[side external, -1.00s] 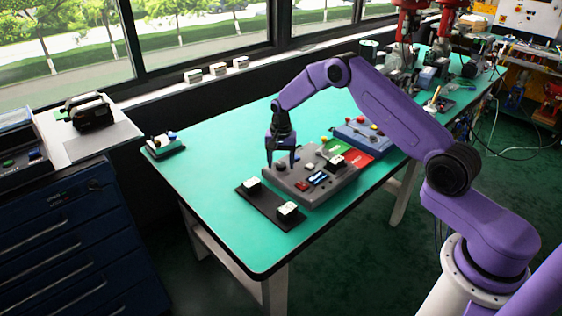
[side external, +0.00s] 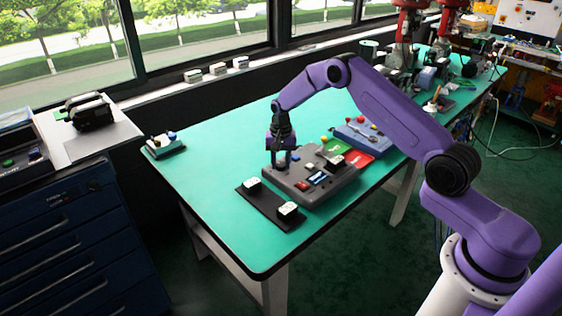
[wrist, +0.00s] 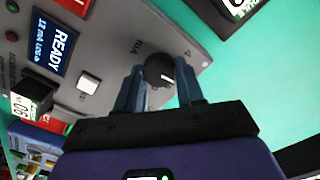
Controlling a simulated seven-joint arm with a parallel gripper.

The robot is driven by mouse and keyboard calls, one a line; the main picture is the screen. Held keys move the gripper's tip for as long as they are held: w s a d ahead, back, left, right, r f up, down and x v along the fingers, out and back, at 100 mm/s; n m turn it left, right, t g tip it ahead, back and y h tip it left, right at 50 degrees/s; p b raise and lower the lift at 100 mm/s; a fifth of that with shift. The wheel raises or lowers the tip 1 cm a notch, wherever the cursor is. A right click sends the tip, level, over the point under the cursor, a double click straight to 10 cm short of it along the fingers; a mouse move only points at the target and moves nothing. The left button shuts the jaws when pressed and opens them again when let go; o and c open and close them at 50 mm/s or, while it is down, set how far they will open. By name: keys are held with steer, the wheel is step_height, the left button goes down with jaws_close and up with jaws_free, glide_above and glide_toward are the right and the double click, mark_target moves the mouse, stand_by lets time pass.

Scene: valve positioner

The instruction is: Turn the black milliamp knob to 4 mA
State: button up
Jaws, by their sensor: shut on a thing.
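The black milliamp knob (wrist: 159,70) sits on the grey control box (side external: 334,190), which also fills the upper left of the wrist view (wrist: 120,40). A pale pointer line shows on the knob's face. My gripper (wrist: 160,88) is shut on the knob, with a finger on each side of it. In the side external view my gripper (side external: 281,160) is down at the box's left end and hides the knob. A blue display (wrist: 55,48) on the box reads READY, with a smaller line that looks like 12 mA below it.
A white square button (wrist: 88,82) lies beside the knob. A black plate with two white blocks (side external: 270,209) lies in front of the box.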

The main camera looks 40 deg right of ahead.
mark_target(280, 164)
steer(key=n, duration=1)
steer(key=shift+a, duration=0.15)
steer(key=shift+n, duration=0.4)
steer(key=o, duration=1)
steer(key=shift+o, duration=0.2)
step_height(280, 164, up, 18)
steer(key=shift+f, duration=0.25)
